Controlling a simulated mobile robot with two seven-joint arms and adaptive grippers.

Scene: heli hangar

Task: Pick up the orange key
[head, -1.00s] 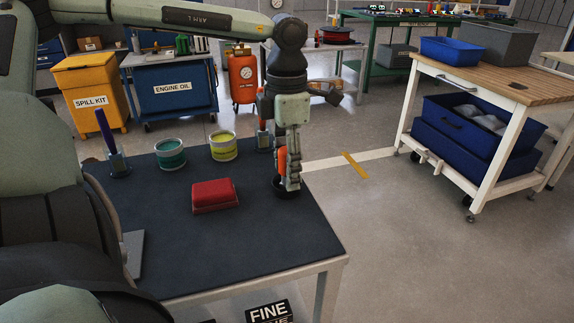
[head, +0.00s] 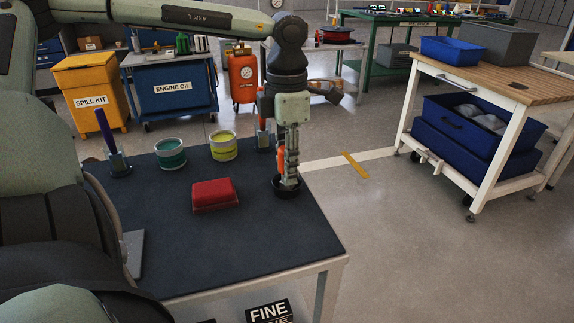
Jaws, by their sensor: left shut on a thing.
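My left gripper (head: 286,170) points down at the right side of the dark table and is shut on an orange upright thing, the orange key (head: 281,160). The fingers hide most of the key. Its lower end is at a round dark base (head: 286,190) on the table, and I cannot tell whether it is clear of that base. My right gripper is not in view.
The dark table (head: 235,255) holds a red block (head: 213,192), a green tin (head: 171,157), a yellow tin (head: 223,147) and a blue upright thing (head: 105,130) in a stand. Another small stand (head: 262,141) is just behind my gripper. The front middle is bare.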

